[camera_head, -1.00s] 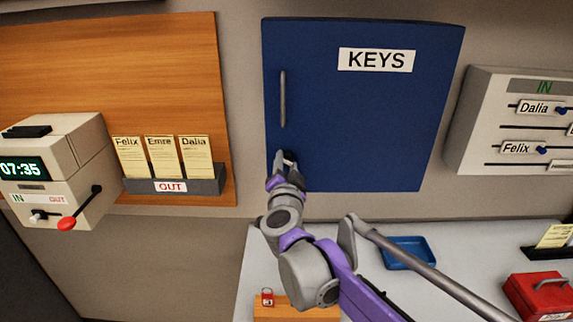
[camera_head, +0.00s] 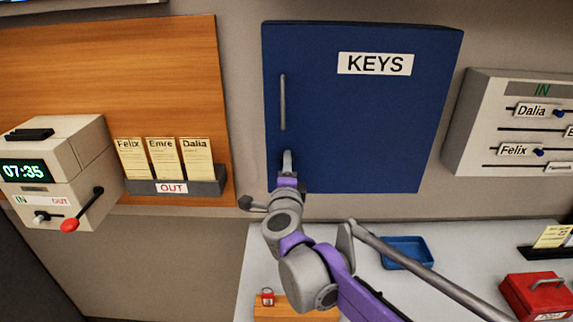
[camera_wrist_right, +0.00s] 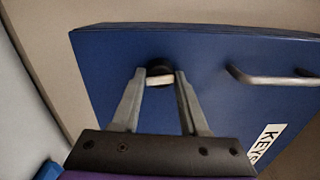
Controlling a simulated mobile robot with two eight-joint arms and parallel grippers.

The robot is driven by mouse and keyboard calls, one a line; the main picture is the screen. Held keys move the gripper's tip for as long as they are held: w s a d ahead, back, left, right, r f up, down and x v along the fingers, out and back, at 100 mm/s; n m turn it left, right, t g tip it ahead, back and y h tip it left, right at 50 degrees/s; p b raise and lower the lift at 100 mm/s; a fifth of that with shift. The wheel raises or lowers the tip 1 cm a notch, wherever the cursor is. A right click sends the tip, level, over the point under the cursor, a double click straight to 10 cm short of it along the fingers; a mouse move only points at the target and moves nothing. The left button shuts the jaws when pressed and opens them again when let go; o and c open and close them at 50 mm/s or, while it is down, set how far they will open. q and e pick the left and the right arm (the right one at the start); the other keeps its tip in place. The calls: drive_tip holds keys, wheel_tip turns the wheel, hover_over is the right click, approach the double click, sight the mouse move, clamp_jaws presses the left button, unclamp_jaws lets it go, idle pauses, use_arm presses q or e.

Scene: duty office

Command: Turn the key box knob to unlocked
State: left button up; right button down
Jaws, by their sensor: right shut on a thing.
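The blue key box (camera_head: 370,125) hangs on the wall, its door shut, with a KEYS label and a grey upright handle (camera_head: 283,102). My right gripper (camera_head: 288,155) is at the door's lower left, below the handle, and hides the knob in the head view. In the right wrist view, the knob (camera_wrist_right: 158,79) shows as a dark round base with a pale bar across it. The right gripper's fingers (camera_wrist_right: 160,80) stand on either side of the bar and are shut on it. My left gripper is in neither view.
A time clock (camera_head: 55,170) with a red-tipped lever and a card rack (camera_head: 175,187) are at left. An IN board (camera_head: 515,125) is at right. Below, the table (camera_head: 375,285) holds a blue tray (camera_head: 407,252), a red box (camera_head: 540,297) and a small red padlock (camera_head: 267,297).

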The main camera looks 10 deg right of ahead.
drive_tip(key=shift+m, duration=0.8)
drive_tip(key=shift+c, duration=2.2)
unclamp_jaws()
drive_tip(key=s+a+b, duration=0.1)
drive_tip(key=s+a, duration=0.1)
drive_tip(key=s, duration=0.8)
drive_tip(key=shift+s, duration=0.35)
drive_tip(key=shift+a+f, duration=0.1)
